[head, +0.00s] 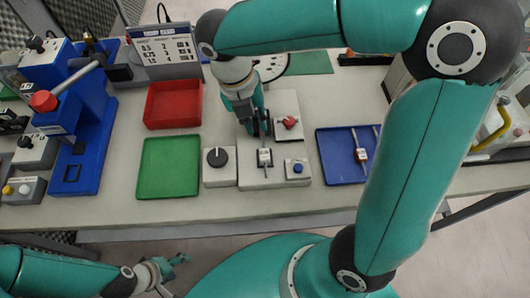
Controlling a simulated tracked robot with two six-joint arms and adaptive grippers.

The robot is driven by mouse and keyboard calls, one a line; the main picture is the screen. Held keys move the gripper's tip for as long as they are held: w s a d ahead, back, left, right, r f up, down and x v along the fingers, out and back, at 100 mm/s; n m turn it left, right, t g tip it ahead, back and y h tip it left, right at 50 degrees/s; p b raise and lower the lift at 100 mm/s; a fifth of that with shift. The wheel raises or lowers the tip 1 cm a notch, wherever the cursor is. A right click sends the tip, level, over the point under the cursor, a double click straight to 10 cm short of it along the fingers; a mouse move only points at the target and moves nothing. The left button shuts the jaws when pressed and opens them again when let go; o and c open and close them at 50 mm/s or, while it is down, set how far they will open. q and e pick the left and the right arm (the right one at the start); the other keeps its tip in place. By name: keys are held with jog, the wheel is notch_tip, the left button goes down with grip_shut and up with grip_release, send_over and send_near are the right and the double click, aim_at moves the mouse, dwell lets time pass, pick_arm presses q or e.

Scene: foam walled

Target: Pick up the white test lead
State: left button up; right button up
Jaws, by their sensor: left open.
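I cannot pick out the white test lead with certainty. A small white piece on a thin dark rod (264,157) sits on the pale fixture (262,178) at the middle of the bench. A similar white piece on a rod (361,155) lies in the blue tray (333,172). My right gripper (258,128) points down over the fixture, just behind the nearer white piece. Its fingers are dark and small, so I cannot tell whether they are open or touch anything. My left gripper (172,267) is open and empty, low at the left, in front of the bench edge.
A red tray (173,104) and a green tray (168,167) lie left of the fixture. A black-knob box (218,166) and a blue-button box (297,171) flank it. A blue press with a red knob (80,120) stands at the left. The front bench strip is clear.

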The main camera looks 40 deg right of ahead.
aim_at(263, 142)
jog(key=shift+s+d+f, duration=0.15)
jog(key=shift+d+f, duration=0.05)
jog(key=shift+f, duration=0.9)
jog(key=shift+s+d+f, duration=0.1)
jog(key=shift+d+f, duration=0.05)
jog(key=shift+f, duration=1)
jog(key=shift+s+d+f, duration=0.15)
jog(key=shift+d+f, duration=0.05)
jog(key=shift+f, duration=0.9)
jog(key=shift+c, duration=0.2)
grip_shut()
